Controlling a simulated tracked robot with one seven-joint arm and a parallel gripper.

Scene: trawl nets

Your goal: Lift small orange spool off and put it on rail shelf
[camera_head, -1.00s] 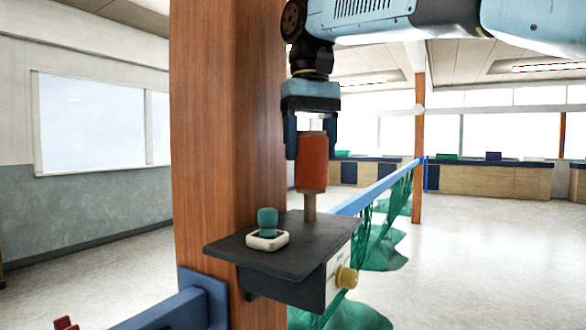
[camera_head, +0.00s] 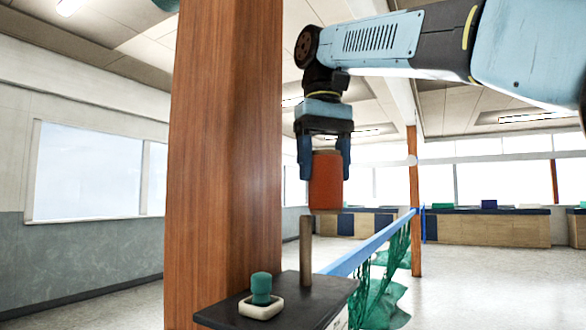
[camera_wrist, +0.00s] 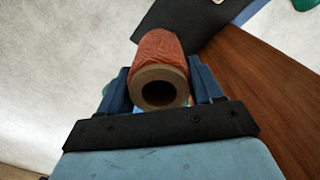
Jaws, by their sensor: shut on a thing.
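The orange spool (camera_head: 326,181) is held upright in my gripper (camera_head: 325,172), one finger on each side of it. In the head view its lower end appears at the top of the wooden peg (camera_head: 306,244); I cannot tell whether the peg still reaches inside. The peg stands on the dark shelf (camera_head: 293,301) fixed to the wooden post. In the wrist view the spool (camera_wrist: 160,52) sits between the two blue fingers, its hollow end facing the camera. The dark shelf (camera_wrist: 187,20) shows beyond it.
A small green spool (camera_head: 261,287) stands in a white dish (camera_head: 261,307) on the shelf. The wooden post (camera_head: 222,160) rises close to the left of my gripper. A blue rail (camera_head: 367,245) with green netting (camera_head: 393,265) runs back to the right.

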